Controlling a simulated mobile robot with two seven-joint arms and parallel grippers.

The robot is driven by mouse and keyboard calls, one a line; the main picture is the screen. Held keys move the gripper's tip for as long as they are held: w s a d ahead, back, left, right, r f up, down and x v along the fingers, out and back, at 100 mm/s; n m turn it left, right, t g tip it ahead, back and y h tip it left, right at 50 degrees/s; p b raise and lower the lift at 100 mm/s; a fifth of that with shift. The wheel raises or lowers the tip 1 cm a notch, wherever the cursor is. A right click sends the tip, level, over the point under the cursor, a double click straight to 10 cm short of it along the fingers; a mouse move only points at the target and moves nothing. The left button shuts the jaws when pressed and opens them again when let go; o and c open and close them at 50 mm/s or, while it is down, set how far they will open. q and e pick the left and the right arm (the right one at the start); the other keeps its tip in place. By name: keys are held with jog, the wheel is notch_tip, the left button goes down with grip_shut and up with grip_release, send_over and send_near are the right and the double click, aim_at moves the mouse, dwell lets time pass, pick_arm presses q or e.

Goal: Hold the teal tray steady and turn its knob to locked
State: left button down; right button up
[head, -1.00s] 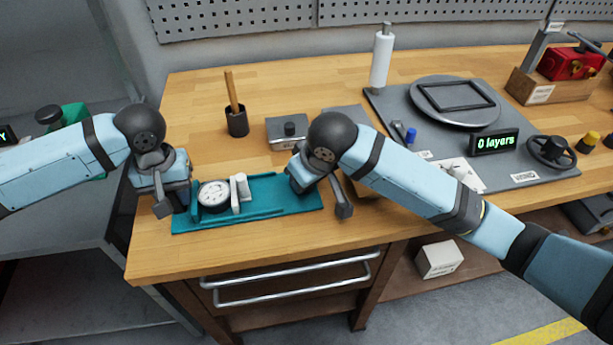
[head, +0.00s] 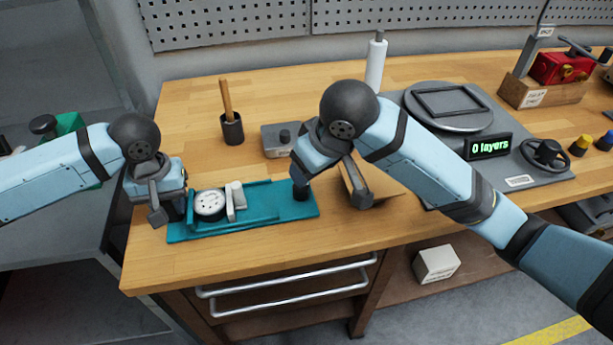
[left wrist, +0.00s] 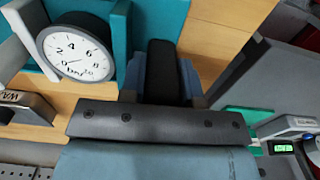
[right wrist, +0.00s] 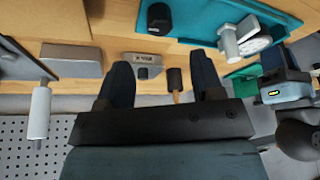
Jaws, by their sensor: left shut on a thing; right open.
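The teal tray (head: 265,212) lies on the wooden bench near its front edge. It carries a round white dial (head: 209,203) and an upright pale grey piece (head: 235,198) beside it. A black cylindrical knob (head: 302,191) stands at its right end and shows in the right wrist view (right wrist: 158,17). My left gripper (head: 172,208) is at the tray's left end, shut on a black upright grip (left wrist: 161,70). My right gripper (head: 304,174) is close above and behind the knob, open and empty between its fingers (right wrist: 162,80). Any lock marking is not readable.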

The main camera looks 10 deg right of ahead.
pick_arm(q)
jog(key=shift+f, duration=0.2)
pick_arm(e)
jog(key=shift+v, duration=1.6)
pick_arm(q)
jog(key=c, duration=0.8)
grip_release()
jog(key=shift+r, duration=0.1)
